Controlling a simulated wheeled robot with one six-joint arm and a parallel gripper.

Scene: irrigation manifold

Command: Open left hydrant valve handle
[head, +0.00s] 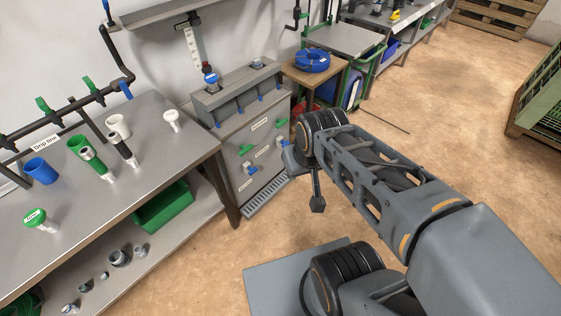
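A grey cabinet (238,168) stands past the right end of the steel bench, with two green valve handles on its front. The left green handle (246,149) sits above a blue-and-white outlet (251,169). The right green handle (281,123) sits higher in the picture, above another outlet. My arm reaches in from the lower right, and its end is just right of the cabinet front. My gripper (317,204) appears there as a dark part pointing down, apart from the left handle. Its fingers are too small and partly hidden to tell whether they are open.
The bench (140,180) at left carries a blue cup (41,171), green and white fittings and a drip line. A green bin (163,206) is on its lower shelf. A small wooden table (316,78) with a blue coil stands behind my arm.

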